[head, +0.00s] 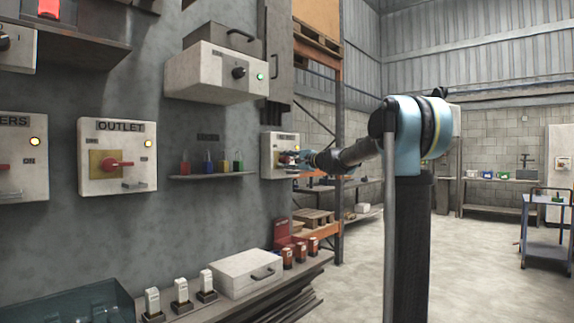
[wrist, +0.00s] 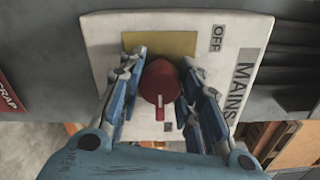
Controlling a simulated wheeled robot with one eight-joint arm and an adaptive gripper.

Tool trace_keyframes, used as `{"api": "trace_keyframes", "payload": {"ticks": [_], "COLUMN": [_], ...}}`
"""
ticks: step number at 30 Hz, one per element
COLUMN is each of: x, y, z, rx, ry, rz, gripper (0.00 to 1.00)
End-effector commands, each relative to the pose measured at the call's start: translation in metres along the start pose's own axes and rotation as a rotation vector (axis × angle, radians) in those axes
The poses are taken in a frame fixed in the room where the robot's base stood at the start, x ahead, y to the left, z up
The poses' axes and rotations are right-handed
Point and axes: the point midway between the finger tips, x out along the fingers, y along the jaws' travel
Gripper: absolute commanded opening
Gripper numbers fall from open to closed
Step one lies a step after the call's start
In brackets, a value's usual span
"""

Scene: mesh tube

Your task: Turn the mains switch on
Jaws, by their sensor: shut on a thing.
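The mains box (head: 270,157) is a pale box on the wall in the head view, at the wall's far end. In the wrist view its panel (wrist: 258,25) is tilted and carries the words MAINS and OFF. A red switch knob (wrist: 160,84) with a white mark sits on a yellow plate (wrist: 180,42). The white mark is toward the bottom of the wrist view, away from the OFF label. My gripper (wrist: 163,80) has its fingers on both sides of the knob and is shut on it. In the head view my gripper (head: 304,158) covers part of the box's face.
An OUTLET box (head: 118,155) with a red handle and a lit amber lamp is on the wall. A box with a black knob and green lamp (head: 217,72) juts out above. A shelf with coloured items (head: 212,174) is beside the mains box.

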Motion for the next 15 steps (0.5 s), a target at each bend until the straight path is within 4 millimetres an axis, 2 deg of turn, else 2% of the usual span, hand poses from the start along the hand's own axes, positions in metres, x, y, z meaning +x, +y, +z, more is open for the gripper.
{"api": "trace_keyframes", "payload": {"ticks": [4, 5, 7, 8, 15], "x": [-0.0005, -0.0005, -0.0004, -0.0004, -0.0002], "y": [0.0023, 0.0023, 0.0022, 0.002, 0.0011], "z": [-0.0003, -0.0002, -0.0002, -0.0001, 0.0004], "rx": [-0.003, -0.003, -0.004, -0.003, -0.003], "ry": [0.0, 0.0, 0.0, 0.0, -0.001], "rz": [0.003, 0.003, 0.003, 0.003, 0.001], "gripper": [0.08, 0.34, 0.5, 0.53, 0.53]}}
